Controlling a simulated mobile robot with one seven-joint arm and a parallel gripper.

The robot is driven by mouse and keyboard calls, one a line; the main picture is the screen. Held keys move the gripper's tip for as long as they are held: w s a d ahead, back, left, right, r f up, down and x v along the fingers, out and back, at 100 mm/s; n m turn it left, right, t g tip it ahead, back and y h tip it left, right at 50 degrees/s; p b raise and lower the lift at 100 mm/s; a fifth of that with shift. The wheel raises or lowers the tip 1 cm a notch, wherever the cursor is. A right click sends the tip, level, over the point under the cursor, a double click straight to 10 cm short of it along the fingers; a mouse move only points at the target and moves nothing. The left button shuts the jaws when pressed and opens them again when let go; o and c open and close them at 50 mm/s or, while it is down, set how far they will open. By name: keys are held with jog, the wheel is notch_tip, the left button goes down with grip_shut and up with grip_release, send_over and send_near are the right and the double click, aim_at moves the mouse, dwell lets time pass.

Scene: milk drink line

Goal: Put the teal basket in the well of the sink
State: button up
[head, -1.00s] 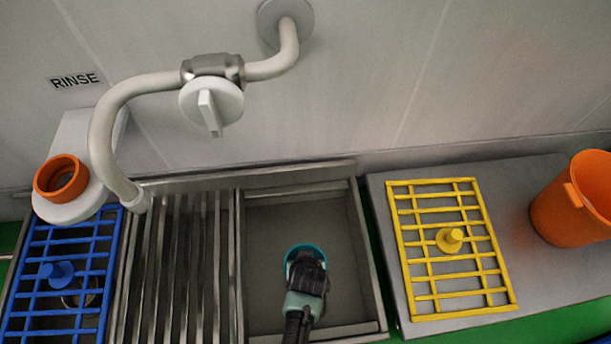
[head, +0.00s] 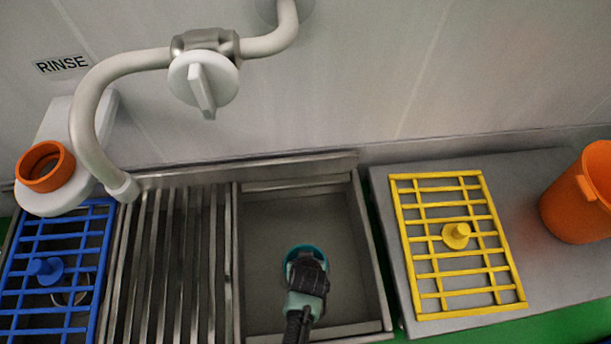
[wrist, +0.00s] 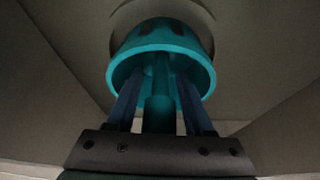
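The teal basket (head: 294,252) is in the well of the sink (head: 277,217), in the middle to front part. My gripper (head: 304,268) is above it, pointing down into it, and hides much of it in the head view. In the wrist view the basket (wrist: 204,66) shows as a round cup with a post (wrist: 160,115) up its middle. The two dark fingers reach into the cup, one on each side of the post. Gaps show between fingers and post, so my gripper looks open around it. Whether the basket touches the well floor is hard to tell.
Metal slats (head: 172,265) lie left of the well, then a blue rack (head: 92,262). A tap (head: 82,125) arches above. A yellow rack (head: 427,268) lies on the counter at right, with an orange bucket (head: 572,212) beyond it. The well has free floor around the basket.

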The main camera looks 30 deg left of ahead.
dwell(0.3)
jog(key=p+v, duration=0.9)
jog(key=v, duration=0.3)
jog(key=shift+r, duration=0.2)
